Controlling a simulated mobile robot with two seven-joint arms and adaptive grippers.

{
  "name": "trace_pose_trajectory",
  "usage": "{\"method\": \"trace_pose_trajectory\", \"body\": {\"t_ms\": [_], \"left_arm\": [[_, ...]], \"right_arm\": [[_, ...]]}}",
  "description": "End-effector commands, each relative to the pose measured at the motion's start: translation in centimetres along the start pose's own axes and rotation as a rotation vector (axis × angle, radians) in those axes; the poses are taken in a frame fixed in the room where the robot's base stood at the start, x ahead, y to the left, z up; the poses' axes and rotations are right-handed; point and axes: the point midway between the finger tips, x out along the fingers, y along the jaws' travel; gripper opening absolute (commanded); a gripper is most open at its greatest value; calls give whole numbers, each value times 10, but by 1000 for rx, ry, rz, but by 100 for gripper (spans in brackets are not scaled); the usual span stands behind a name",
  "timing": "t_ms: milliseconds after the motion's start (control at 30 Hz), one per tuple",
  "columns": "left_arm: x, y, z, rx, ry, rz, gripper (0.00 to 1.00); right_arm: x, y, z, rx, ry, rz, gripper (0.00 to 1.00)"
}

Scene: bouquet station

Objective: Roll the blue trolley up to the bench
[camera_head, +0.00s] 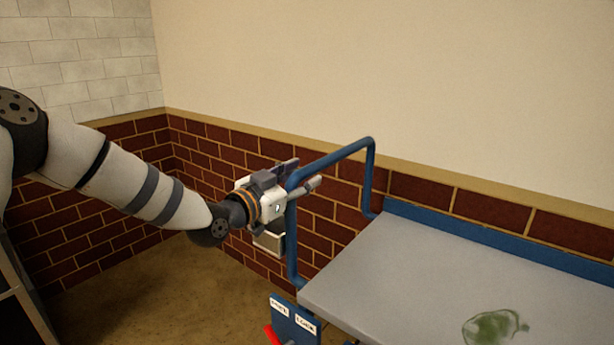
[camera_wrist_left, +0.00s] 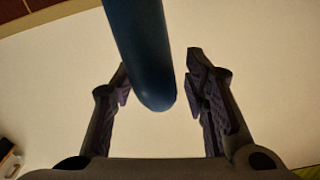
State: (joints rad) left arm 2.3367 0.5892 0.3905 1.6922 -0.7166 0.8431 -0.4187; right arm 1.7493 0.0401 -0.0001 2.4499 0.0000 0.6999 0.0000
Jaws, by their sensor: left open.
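The blue trolley has a flat grey top (camera_head: 440,270) and a blue tube handle (camera_head: 330,158) rising at its left end. It fills the lower right of the head view. My left gripper (camera_head: 304,173) is at the upright on the near side of the handle. In the left wrist view the blue handle tube (camera_wrist_left: 143,50) comes between the two open fingers (camera_wrist_left: 158,68), with visible gaps on both sides. A blue plate with two white labels (camera_head: 306,323) and a red lever (camera_head: 272,335) sits below the trolley's near left corner. My right gripper is out of view.
A brick wall (camera_head: 460,208) with a plain upper part runs behind the trolley. A green smear (camera_head: 494,326) marks the grey top. The brown floor (camera_head: 150,290) left of the trolley looks clear. A dark framed piece (camera_head: 22,290) stands at the left edge.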

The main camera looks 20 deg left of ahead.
Motion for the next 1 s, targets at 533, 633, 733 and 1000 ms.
{"method": "trace_pose_trajectory", "body": {"t_ms": [533, 633, 733, 1000], "left_arm": [[20, 0, -2, 0, 2, -1, 16], [20, 0, -2, 0, 2, -1, 0], [20, 0, -2, 0, 2, -1, 0], [31, 6, 1, -1, -2, 2, 0]], "right_arm": [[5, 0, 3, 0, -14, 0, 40], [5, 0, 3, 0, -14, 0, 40], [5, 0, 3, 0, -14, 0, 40], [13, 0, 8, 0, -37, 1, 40]]}}
